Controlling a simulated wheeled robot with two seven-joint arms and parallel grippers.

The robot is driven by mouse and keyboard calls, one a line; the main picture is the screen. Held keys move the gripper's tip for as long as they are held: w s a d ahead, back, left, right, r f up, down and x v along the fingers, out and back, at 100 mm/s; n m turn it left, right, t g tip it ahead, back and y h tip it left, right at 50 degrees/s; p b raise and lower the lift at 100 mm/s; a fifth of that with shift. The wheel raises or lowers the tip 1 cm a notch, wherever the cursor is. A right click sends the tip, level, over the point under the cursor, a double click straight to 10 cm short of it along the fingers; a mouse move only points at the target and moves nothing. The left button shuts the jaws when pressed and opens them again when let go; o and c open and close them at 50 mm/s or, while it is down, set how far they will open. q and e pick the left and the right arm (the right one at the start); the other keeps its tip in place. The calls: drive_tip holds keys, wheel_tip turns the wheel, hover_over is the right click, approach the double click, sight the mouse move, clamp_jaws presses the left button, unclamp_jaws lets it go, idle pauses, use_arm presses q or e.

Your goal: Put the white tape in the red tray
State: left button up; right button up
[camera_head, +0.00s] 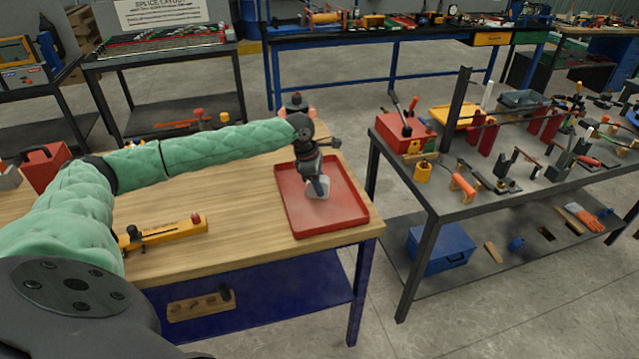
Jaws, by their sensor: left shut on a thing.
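The red tray (343,212) lies on the right end of the wooden-topped table. My left arm, in a green quilted sleeve, reaches in from the left, and my left gripper (318,190) points down over the middle of the tray. It is shut on the white tape (319,189), a small pale piece at the fingertips. The tape is inside the tray's outline; I cannot tell whether it touches the tray floor. The gripper hides part of the tape and the tray's far side. My right gripper is not in view.
A yellow tool (165,234) lies on the wooden table (240,215) left of the tray. A red toolbox (45,165) stands at the far left. A grey table crowded with tools, with a red box (403,132), stands to the right across a narrow gap.

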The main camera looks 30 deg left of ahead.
use_arm(q)
drive_tip(key=o, duration=1.2)
drive_tip(key=shift+c, duration=0.2)
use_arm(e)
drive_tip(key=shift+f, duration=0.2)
use_arm(q)
drive_tip(key=b+v, duration=0.1)
drive_tip(key=v, duration=0.1)
drive_tip(key=shift+a+r, duration=0.1)
drive_tip(key=shift+r, duration=0.3)
drive_tip(key=b+v, duration=0.1)
drive_tip(key=v, duration=0.8)
drive_tip(key=shift+r, duration=0.2)
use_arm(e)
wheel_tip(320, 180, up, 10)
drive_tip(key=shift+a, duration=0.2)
use_arm(q)
drive_tip(key=shift+s, duration=0.1)
